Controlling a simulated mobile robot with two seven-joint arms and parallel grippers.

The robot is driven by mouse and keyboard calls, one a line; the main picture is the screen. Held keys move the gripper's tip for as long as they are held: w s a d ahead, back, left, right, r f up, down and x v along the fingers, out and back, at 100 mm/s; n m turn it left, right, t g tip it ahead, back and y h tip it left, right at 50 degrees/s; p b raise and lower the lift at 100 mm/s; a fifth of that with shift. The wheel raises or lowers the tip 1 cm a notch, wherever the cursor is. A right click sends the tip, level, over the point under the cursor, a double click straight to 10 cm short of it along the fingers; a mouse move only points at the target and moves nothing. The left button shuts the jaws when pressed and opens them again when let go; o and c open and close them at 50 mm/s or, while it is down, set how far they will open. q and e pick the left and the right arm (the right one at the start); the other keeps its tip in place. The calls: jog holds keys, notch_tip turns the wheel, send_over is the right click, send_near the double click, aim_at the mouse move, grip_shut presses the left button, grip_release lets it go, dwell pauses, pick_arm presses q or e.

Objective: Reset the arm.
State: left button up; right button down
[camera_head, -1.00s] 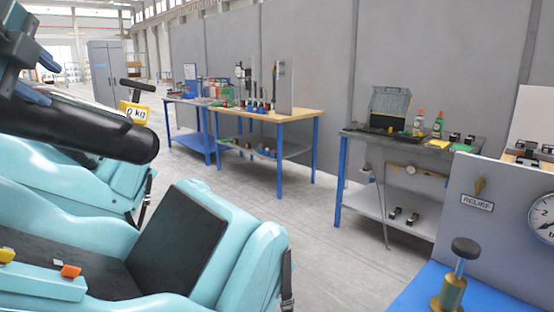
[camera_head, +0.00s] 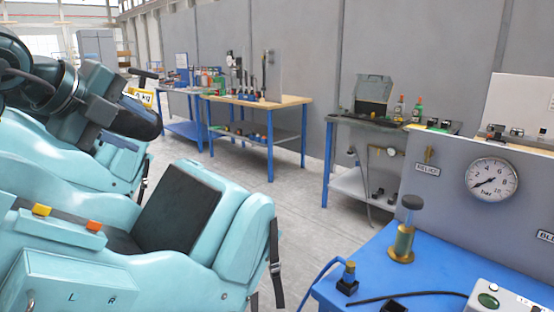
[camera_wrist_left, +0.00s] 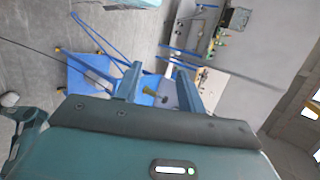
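My left arm comes in from the left in the head view. Its dark gripper (camera_head: 128,120) hangs above the turquoise coaster seats, pointing to the right. In the left wrist view the two blue fingers of this gripper (camera_wrist_left: 157,88) stand apart with only background between them, so it is open and empty. My right arm and gripper are in neither view.
Turquoise seats (camera_head: 238,225) with dark pads fill the lower left, close below my left arm. At right is a blue bench (camera_head: 350,262) with a brass pump (camera_head: 402,240) and a gauge panel (camera_head: 445,165). Workbenches (camera_head: 285,105) line the wall. Grey floor lies between.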

pick_arm(q)
jog(key=s+d+f+m+g+h+p, duration=0.1)
jog(key=s+d+f+m+g+h, duration=0.15)
jog(key=d+f+h, duration=0.5)
jog(key=s+d+f+m+g+h+p, duration=0.1)
jog(key=s+d+f+g+h+p, duration=0.2)
jog(key=d+h, duration=0.7)
jog(key=s+a+f+n+t+y, duration=0.1)
jog(key=a+f+n+t+y, duration=0.1)
jog(key=f+n+t+y, duration=0.65)
jog(key=s+a+f+n+t+y, duration=0.1)
jog(key=a+f+n+t+y, duration=0.3)
jog(key=f+n, duration=0.7)
jog(key=s+f+n+g+y+p, duration=0.2)
jog(key=s+f+n+g+y, duration=0.3)
jog(key=s+f, duration=0.9)
notch_tip(320, 180, down, 3)
jog(key=shift+d+r+n+g+y, duration=0.1)
jog(key=shift+d+n+g+y, duration=0.1)
jog(key=shift+n+g+y, duration=0.3)
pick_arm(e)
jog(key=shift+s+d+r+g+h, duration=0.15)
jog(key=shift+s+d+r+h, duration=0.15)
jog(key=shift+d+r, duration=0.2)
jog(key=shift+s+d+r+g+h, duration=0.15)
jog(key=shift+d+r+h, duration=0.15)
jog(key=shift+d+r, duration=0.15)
